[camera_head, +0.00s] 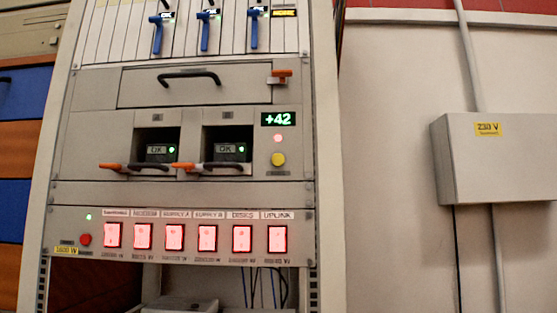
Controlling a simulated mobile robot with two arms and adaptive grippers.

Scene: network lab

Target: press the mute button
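A round yellow button (278,160) sits on the right side of the rack's middle panel, below a round pink-red light (278,138) and a green display (278,119) reading +42. The small label under the yellow button is too small to read, so I cannot confirm that it is the mute button. A red round button or lamp (85,239) is at the left of the lower panel, under a small green light (89,217). Neither of my grippers shows in the head view.
Two bays with OK displays (161,150) have orange-and-black handles (124,167) jutting out. Several lit red switches (174,237) line the lower panel. Above are a drawer with a black handle (189,78) and blue levers (205,32). A grey 230 V box (497,165) hangs on the right wall.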

